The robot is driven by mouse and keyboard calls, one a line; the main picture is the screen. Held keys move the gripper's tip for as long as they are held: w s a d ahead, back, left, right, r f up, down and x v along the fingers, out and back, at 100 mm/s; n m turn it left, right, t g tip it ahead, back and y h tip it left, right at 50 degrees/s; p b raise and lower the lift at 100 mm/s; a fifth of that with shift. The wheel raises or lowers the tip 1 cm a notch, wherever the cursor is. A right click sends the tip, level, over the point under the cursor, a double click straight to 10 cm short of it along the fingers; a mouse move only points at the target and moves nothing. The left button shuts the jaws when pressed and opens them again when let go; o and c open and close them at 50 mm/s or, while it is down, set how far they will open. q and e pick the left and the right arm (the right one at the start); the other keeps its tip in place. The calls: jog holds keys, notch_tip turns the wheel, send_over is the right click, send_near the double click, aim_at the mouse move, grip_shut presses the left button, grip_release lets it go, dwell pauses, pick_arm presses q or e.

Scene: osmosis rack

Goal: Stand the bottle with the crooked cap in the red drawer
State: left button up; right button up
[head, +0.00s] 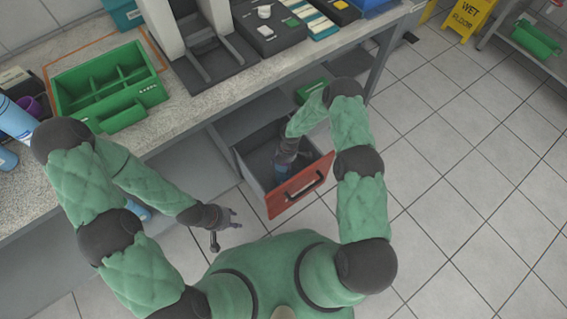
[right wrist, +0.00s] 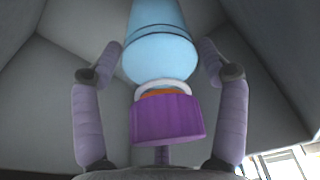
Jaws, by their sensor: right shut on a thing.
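The red drawer (head: 300,186) is pulled out below the counter, with its red front and dark handle towards me. My right gripper (head: 284,163) reaches down inside it. In the right wrist view a light blue bottle (right wrist: 160,50) has a purple cap (right wrist: 166,118) that sits tilted, with an orange and a white ring showing above it. The fingers of my right gripper (right wrist: 160,62) are on both sides of the bottle, shut on it. The drawer's grey walls surround it; contact with the floor is unclear. My left gripper (head: 228,226) is empty and open, away from the drawer.
A green divided caddy (head: 108,86) stands on the counter (head: 190,118). Dark instruments line the counter's back. A green item (head: 310,90) lies near the right forearm. Tiled floor right of the drawer is clear.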

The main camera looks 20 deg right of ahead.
jog(key=o, duration=1.7)
jog(key=shift+r+p, duration=0.25)
jog(key=shift+p, duration=0.1)
jog(key=r+p, duration=0.1)
jog(key=r, duration=0.3)
jog(key=d+r+p, duration=0.1)
jog(key=r+p, duration=0.1)
jog(key=r, duration=0.1)
jog(key=r+p, duration=0.2)
jog(key=r, duration=0.2)
jog(key=shift+w+d+r, duration=0.1)
jog(key=shift+d+r, duration=0.2)
jog(key=shift+r, duration=0.05)
